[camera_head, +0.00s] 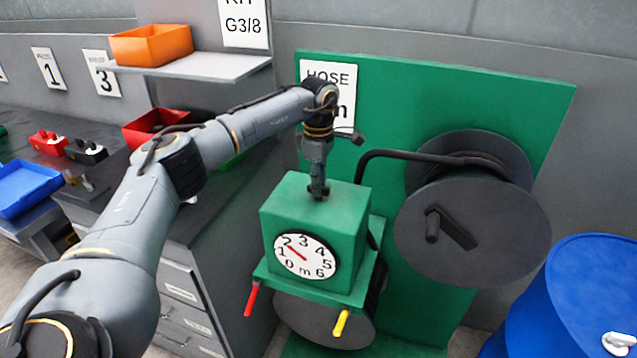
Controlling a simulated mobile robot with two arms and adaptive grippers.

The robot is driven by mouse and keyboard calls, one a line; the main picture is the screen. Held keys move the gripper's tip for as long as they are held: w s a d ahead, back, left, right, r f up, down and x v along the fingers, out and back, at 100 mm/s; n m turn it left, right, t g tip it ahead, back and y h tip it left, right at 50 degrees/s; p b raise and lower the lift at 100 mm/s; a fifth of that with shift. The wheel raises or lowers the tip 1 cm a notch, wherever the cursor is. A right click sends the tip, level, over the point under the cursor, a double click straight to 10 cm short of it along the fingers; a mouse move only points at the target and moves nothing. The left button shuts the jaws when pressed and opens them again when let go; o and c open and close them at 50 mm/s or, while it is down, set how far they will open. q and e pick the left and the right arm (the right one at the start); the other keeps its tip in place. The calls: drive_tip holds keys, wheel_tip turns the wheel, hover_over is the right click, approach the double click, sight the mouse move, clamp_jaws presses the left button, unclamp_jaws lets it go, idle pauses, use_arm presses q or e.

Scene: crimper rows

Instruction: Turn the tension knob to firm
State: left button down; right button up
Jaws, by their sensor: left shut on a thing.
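A green hose-measuring box (312,216) stands in front of a green back panel. My left gripper (318,192) points straight down at the top of the box. It is shut on a small dark thing there, which looks like the tension knob; the fingers hide most of it. No firm or loose marking can be read. My right gripper is not in view.
A red lever (251,300) and a yellow lever (342,322) stick out below the box. A dark reel with a crank (490,228) is to the right, and a blue barrel (597,290) at the far right. A workbench with bins stands left.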

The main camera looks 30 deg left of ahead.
use_arm(q)
drive_tip(key=c, duration=1.4)
unclamp_jaws()
drive_tip(key=shift+o, duration=0.2)
drive_tip(key=shift+r, duration=0.1)
wheel_tip(320, 180, up, 12)
drive_tip(key=shift+f, duration=0.2)
